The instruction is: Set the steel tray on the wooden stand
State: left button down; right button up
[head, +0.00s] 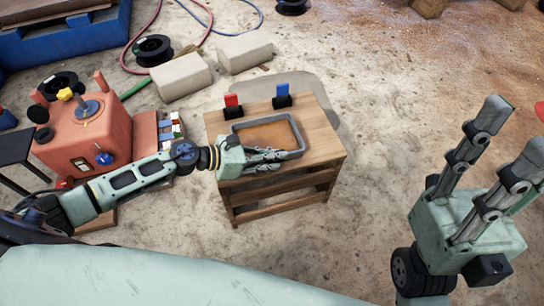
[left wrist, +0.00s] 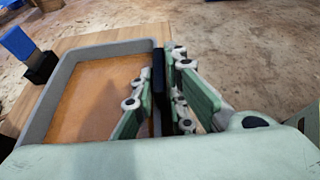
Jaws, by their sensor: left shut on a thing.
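The steel tray (head: 292,124) is a grey-rimmed rectangle with an orange-brown floor. In the head view it is at the top of the wooden stand (head: 325,143); whether its whole underside rests there I cannot tell. My left gripper (head: 275,157) is shut on the tray's near rim. The left wrist view shows the tray (left wrist: 100,50) with its rim between the fingers of the left gripper (left wrist: 165,105). My right gripper (head: 510,135) is raised at the right of the head view, its fingers spread and empty, away from the stand.
A red clip (head: 232,101) and a blue clip (head: 283,91) in black bases stand on the stand's back edge. A red machine (head: 85,130) is at left. Pale blocks (head: 181,76) lie behind.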

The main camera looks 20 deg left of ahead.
pick_arm(q)
jog(key=shift+r, duration=0.1)
jog(key=shift+f, duration=0.2)
jog(key=c, duration=1.8)
grip_release()
jog(key=shift+o, duration=0.2)
